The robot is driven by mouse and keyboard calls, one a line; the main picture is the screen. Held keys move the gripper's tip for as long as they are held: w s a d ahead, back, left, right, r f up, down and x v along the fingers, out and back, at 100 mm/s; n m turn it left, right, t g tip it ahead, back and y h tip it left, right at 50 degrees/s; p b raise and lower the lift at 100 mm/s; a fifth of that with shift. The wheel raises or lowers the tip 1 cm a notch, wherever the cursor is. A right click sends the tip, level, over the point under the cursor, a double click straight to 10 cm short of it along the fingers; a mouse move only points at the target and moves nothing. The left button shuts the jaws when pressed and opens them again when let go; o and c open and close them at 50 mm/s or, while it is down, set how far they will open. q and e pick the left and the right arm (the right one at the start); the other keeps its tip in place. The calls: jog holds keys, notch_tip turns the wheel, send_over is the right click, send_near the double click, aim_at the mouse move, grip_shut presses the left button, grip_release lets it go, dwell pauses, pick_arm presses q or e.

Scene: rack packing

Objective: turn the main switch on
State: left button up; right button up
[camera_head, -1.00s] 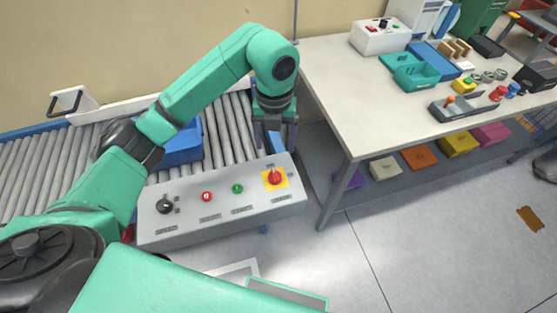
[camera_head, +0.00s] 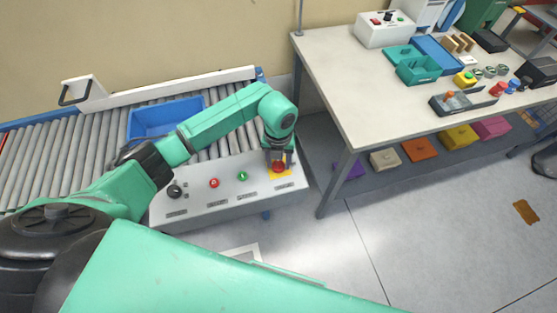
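The grey control panel (camera_head: 215,204) has a row of controls. At its right end a red rotary switch (camera_head: 278,168) sits on a yellow plate (camera_head: 281,174); I take it for the main switch. Left of it are a green button (camera_head: 242,176), a red button (camera_head: 214,183) and a black knob (camera_head: 175,191). My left gripper (camera_head: 279,163) points down over the red switch, its fingers apart on either side of it. The fingers partly hide the switch, and contact cannot be made out. My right gripper is not in view.
A roller conveyor (camera_head: 60,160) with a blue bin (camera_head: 165,117) lies behind the panel. A table (camera_head: 350,85) with trays, a white box (camera_head: 385,30) and small parts stands to the right. Its lower shelf (camera_head: 345,195) holds coloured blocks.

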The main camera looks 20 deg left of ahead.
pick_arm(q)
grip_shut()
jog(key=shift+w+f+m+b, duration=0.1)
jog(key=shift+f+m+b, duration=0.05)
jog(key=shift+m+b, duration=0.9)
jog(key=m+b, duration=1.1)
jog(key=shift+m+b, duration=0.25)
jog(key=shift+b, duration=0.05)
jog(key=shift+m+b, duration=0.95)
jog(key=shift+m, duration=0.25)
jog(key=shift+r+m+b, duration=0.25)
jog(key=shift+m+b, duration=0.45)
jog(key=shift+m, duration=0.3)
